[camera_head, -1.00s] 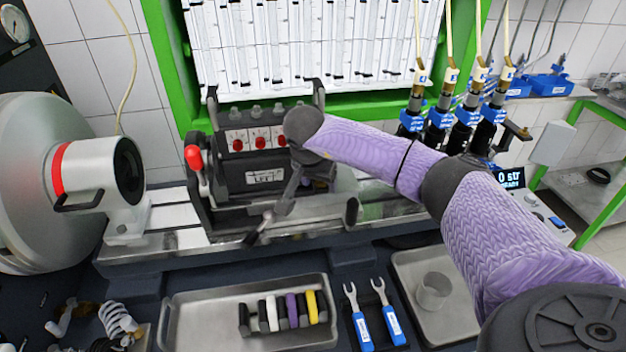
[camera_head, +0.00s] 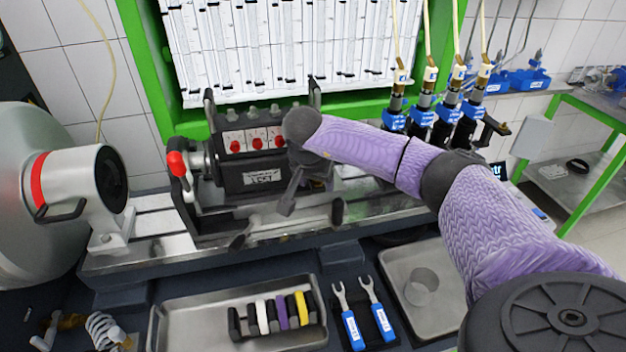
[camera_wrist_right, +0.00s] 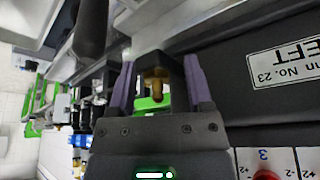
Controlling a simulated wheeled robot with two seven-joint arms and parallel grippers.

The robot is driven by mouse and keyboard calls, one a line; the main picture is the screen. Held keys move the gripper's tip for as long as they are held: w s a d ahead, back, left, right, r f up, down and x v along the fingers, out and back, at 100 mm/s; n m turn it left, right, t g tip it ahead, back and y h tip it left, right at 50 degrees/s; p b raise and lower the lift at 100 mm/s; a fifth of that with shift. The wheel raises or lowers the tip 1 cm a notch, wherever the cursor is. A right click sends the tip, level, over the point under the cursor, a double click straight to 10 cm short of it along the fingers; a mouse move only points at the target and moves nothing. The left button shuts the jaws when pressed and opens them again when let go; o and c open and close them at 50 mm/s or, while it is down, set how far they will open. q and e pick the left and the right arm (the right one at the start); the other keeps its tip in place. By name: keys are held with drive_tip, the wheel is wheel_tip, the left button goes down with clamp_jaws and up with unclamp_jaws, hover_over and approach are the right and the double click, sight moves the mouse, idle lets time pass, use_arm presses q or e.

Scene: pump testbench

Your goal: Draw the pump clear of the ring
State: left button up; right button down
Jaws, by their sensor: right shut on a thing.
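The pump (camera_head: 248,178) is a black block with three red knobs and a white label reading LEFT. It sits above the metal bed. At its left is the mount I take for the ring (camera_head: 184,205), dark with a red-handled lever (camera_head: 178,163); a silver part shows between mount and pump. My right gripper (camera_head: 305,180) is at the pump's right end, partly hidden by its own wrist. In the right wrist view my right gripper (camera_wrist_right: 157,75) has its purple fingers shut around a black end piece with a brass fitting (camera_wrist_right: 157,86), beside the labelled pump body. My left gripper is not visible.
A large grey machine with a silver cylinder (camera_head: 82,190) stands at left. In front lie a tray (camera_head: 170,330) with coloured pieces, two blue-handled forks (camera_head: 365,322) and a tray with a cup (camera_head: 421,286). Blue-collared hoses (camera_head: 424,112) hang behind my right arm.

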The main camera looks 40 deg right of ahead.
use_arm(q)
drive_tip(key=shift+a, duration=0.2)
use_arm(e)
drive_tip(key=shift+d, duration=0.1)
drive_tip(key=shift+s+d, duration=0.2)
drive_tip(key=shift+d, duration=0.2)
drive_tip(key=shift+s+d, duration=0.2)
drive_tip(key=shift+d, duration=0.1)
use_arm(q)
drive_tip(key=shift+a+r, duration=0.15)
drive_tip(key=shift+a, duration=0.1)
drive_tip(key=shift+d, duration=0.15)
